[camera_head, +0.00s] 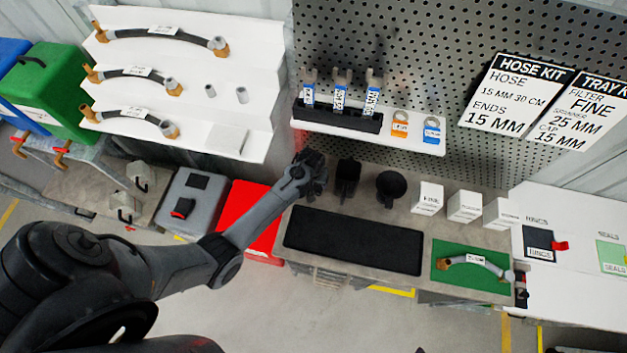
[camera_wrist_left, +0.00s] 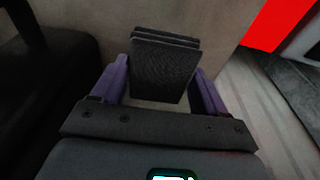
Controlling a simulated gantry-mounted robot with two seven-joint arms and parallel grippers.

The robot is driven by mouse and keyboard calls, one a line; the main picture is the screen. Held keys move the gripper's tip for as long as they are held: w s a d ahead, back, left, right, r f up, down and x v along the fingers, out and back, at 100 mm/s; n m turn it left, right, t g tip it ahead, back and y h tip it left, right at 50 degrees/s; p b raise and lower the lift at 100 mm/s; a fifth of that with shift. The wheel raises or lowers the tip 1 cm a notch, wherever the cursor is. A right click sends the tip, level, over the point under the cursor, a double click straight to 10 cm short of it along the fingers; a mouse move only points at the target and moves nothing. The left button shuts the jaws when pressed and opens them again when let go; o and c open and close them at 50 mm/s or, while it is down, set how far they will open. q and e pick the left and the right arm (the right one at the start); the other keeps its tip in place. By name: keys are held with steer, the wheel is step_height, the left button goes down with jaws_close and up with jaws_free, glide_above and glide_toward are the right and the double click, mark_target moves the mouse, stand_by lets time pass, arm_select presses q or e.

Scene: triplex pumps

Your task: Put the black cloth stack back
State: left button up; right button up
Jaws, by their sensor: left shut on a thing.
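The black cloth stack (camera_wrist_left: 165,65) shows in the left wrist view as several dark, textured layers. It sits between the two purple fingers of my left gripper (camera_wrist_left: 162,85), which is shut on it. In the head view my left gripper (camera_head: 316,168) is over the back left of the grey workbench, just left of a black holder (camera_head: 347,178). The cloth cannot be made out against the dark gripper there. I cannot tell whether the stack touches the bench. My right gripper is not in view.
A black round cup (camera_head: 390,186) and white boxes (camera_head: 464,206) stand along the bench back. A black mat (camera_head: 352,240) lies in front, beside a green mat (camera_head: 440,276) with a hose. A red box (camera_head: 250,225) is left of the bench. A shelf (camera_head: 425,143) hangs above.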

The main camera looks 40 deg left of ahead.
arm_select(q)
steer(key=shift+f, duration=0.1)
steer(key=o, duration=1)
step_height(320, 180, up, 12)
steer(key=s, duration=0.2)
steer(key=s+d+r+m, duration=0.2)
steer(key=s+d+r, duration=0.1)
steer(key=s, duration=0.4)
steer(key=s+d+r+m+t, duration=0.1)
steer(key=s+d+r+m, duration=0.2)
steer(key=s, duration=0.3)
steer(key=s+d+r+m+t+h+p, duration=0.1)
steer(key=s+d+r+m, duration=0.1)
steer(key=s, duration=0.5)
steer(key=shift+s+d+r+m, duration=0.2)
steer(key=shift+d+r, duration=0.25)
steer(key=shift+s+d+r+m, duration=0.15)
steer(key=shift+d+r+m, duration=0.05)
steer(key=shift+d+r, duration=0.25)
